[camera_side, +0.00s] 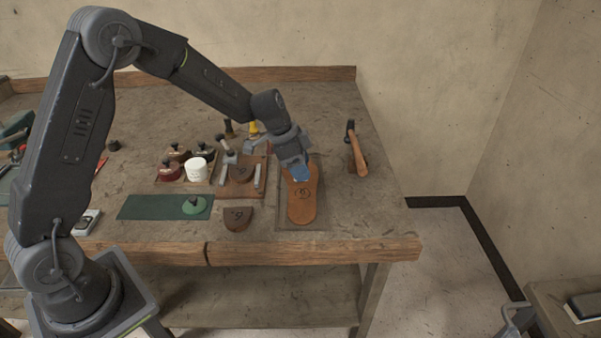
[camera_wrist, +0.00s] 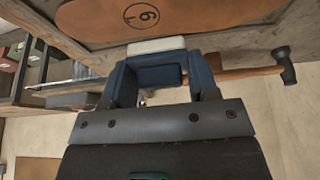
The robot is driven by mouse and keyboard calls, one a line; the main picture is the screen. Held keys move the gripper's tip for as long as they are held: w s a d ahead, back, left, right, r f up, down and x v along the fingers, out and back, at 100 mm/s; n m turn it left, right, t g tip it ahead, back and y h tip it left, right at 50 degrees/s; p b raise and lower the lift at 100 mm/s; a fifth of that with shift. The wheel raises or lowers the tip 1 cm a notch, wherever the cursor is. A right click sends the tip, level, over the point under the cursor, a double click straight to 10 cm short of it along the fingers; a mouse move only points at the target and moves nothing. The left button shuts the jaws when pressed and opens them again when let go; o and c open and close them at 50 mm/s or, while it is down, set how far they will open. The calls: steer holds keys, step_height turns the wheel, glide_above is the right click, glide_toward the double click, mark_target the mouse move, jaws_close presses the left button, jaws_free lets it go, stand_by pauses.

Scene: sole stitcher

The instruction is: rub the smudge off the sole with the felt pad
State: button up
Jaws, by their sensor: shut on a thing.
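The tan leather sole (camera_side: 302,207) lies on a dark board on the bench, with a ringed dark mark on it. In the wrist view the sole (camera_wrist: 205,14) fills the top, with a ringed figure like a 6. I cannot make out a separate smudge. My gripper (camera_side: 296,170) is over the far end of the sole, pointing down. In the wrist view my gripper (camera_wrist: 160,64) is shut on the felt pad (camera_wrist: 157,46), whose pale edge shows at the fingertips. The pad is close to the sole; I cannot tell whether it touches.
A hammer (camera_side: 359,155) lies right of the sole. A brown heel piece (camera_side: 237,217) and a stitching fixture (camera_side: 239,190) are to its left. Further left are a white pot (camera_side: 196,171), dark jars and a green mat (camera_side: 140,207) with a green knobbed piece (camera_side: 195,206).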

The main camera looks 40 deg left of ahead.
steer(key=shift+r, duration=1.85)
